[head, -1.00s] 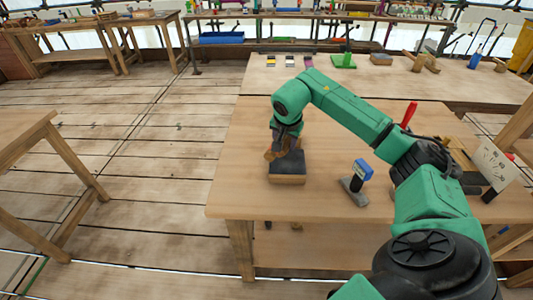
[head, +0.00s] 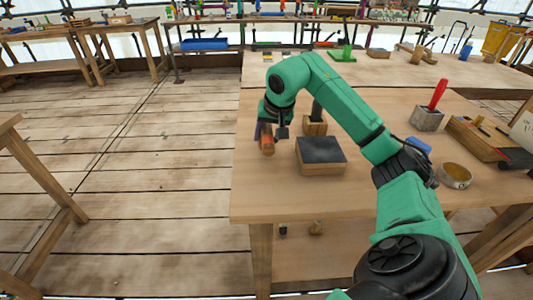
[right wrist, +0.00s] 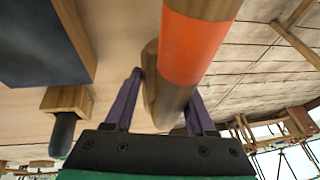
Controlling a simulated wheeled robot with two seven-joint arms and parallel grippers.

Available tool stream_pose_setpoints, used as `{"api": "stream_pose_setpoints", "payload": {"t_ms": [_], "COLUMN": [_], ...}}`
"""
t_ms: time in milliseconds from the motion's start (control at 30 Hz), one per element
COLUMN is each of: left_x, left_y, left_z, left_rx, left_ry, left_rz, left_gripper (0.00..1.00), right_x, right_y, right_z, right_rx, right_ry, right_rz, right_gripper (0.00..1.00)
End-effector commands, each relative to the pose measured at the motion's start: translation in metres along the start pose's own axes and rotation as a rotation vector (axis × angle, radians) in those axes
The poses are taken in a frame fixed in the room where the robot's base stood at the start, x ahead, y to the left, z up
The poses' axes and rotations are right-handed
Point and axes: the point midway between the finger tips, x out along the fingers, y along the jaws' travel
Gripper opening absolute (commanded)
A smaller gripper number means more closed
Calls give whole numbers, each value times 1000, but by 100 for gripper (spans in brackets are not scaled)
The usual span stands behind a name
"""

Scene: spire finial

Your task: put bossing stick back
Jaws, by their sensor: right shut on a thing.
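The bossing stick, a wooden piece with an orange band, shows in the head view (head: 267,145) and large in the right wrist view (right wrist: 196,47). My right gripper (head: 268,130) is shut on it near the table's left edge. In the right wrist view the purple fingers of this gripper (right wrist: 163,92) lie on both sides of the wood. The stick's lower end is partly hidden by the gripper. My left gripper is in neither current view.
A dark-topped wooden block (head: 320,153) lies on the table (head: 290,200), right of the stick. A dark-handled tool with a wooden head (head: 315,126) stands behind it. A red-handled item (head: 437,95), a tray (head: 475,138) and a tape roll (head: 454,176) are farther right. The front left tabletop is clear.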

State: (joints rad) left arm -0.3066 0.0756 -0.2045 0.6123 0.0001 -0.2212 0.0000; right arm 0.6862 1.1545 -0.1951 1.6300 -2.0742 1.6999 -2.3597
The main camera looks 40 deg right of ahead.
Motion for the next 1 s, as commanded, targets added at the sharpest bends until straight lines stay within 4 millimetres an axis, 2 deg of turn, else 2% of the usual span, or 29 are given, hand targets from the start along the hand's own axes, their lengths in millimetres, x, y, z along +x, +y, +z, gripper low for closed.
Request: {"api": "stream_pose_setpoints", "payload": {"t_ms": [100,233,600,633,667,700,1000], "left_x": [5,8,10,9,9,9,5], "left_y": [-5,-6,-5,-5,-5,-5,-5], "left_z": [-14,-16,-8,-8,-8,-7,-7], "left_rx": [-1,-2,-4,-4,-4,-4,-4], "left_ry": [24,29,16,16,15,14,13], "left_rz": [-7,-8,-7,-7,-7,-7,-7], "left_gripper": [50,50,50,50,50,50,50], "right_x": [20,38,43,42,42,42,36], "right_y": [4,7,8,8,8,8,7], "right_z": [9,16,17,17,17,17,15], "right_rx": [1,1,1,1,1,1,1], "right_ry": [-2,1,3,1,1,1,2], "right_rz": [0,-2,-2,-2,-2,-2,-2], "right_gripper": [0,0,0,67,78,85,85]}}
